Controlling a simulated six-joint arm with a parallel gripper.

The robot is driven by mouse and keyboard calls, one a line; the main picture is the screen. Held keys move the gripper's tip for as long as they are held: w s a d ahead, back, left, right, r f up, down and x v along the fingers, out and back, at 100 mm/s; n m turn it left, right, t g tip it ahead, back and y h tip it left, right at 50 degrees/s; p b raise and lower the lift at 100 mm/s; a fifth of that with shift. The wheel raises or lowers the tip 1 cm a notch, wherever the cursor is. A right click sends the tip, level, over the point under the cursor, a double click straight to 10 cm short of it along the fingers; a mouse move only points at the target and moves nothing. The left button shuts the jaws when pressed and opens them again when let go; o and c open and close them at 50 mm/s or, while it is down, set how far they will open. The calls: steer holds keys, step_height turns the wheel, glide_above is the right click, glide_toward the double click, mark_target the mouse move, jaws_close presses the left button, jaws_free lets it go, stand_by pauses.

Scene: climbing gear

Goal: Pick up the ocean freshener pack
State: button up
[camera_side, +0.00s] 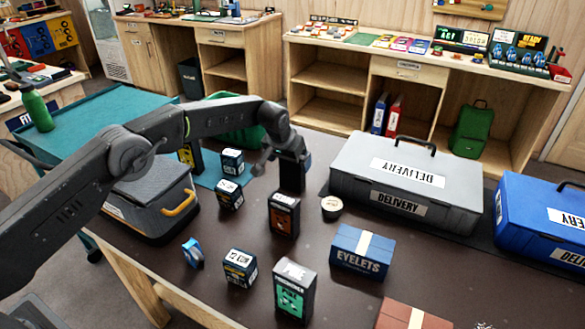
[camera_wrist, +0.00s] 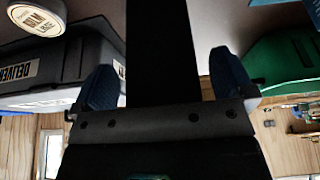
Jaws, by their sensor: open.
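A tall black pack (camera_side: 291,180) stands upright on the dark table under my gripper (camera_side: 285,162). Its labelled face is turned away, so I cannot read whether it is the ocean freshener. In the wrist view the black pack (camera_wrist: 160,45) fills the space between the two blue-tipped fingers of my gripper (camera_wrist: 165,85). The fingers are apart, one on each side of it, with a narrow gap at the left finger. A similar pack with a brown label (camera_side: 284,215) stands in front, and one with a green label (camera_side: 294,290) stands nearer the camera.
A grey delivery case (camera_side: 350,178) and a small round tin (camera_side: 331,208) are to the right. A blue eyelets box (camera_side: 362,252) is nearer. A green bin (camera_side: 236,132) is behind.

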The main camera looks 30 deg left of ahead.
steer(key=shift+w+f, duration=0.15)
steer(key=shift+f, duration=0.3)
steer(key=shift+c, duration=0.4)
steer(key=c, duration=0.9)
